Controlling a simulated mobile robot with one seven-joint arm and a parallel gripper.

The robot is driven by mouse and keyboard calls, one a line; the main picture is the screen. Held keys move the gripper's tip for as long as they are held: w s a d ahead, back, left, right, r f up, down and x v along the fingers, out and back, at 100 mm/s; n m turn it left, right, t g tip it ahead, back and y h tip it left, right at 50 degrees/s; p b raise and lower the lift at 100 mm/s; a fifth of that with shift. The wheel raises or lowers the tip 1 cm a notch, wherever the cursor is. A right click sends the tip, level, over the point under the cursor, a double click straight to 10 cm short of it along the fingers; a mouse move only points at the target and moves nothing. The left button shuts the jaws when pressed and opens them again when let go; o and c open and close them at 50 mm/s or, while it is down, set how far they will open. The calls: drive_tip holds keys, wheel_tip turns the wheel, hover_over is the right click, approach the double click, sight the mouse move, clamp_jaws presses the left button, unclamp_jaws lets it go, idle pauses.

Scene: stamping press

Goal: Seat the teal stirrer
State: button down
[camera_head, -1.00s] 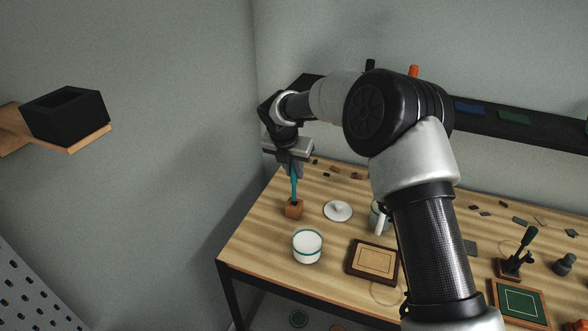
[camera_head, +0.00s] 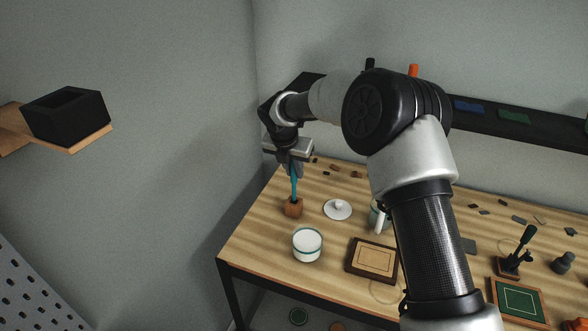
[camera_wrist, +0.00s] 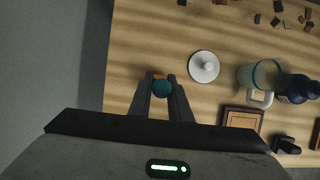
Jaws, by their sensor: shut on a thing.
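The teal stirrer (camera_head: 294,186) stands about upright, with its lower end at the top of a small reddish-brown wooden block (camera_head: 293,208) on the table. I cannot tell how deep its tip sits in the block. My gripper (camera_head: 292,171) is shut on the stirrer's upper part and points down above the block. In the wrist view the stirrer's round teal top (camera_wrist: 162,89) shows between the two fingers, and a sliver of the block (camera_wrist: 160,76) shows behind it.
A white lid (camera_head: 338,209) lies right of the block. A white cup with a teal rim (camera_head: 307,245) stands in front. A mug (camera_head: 379,216) is partly hidden by my arm. A wooden framed tray (camera_head: 373,260) lies nearby. The table's left edge is close to the block.

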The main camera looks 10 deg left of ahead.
drive_tip(key=shift+f+b, duration=1.15)
drive_tip(key=shift+f, duration=1.65)
drive_tip(key=c, duration=1.6)
unclamp_jaws()
drive_tip(key=shift+o, duration=0.2)
drive_tip(key=v, duration=1.7)
drive_tip(key=shift+r, duration=0.2)
drive_tip(key=shift+s+d, duration=0.1)
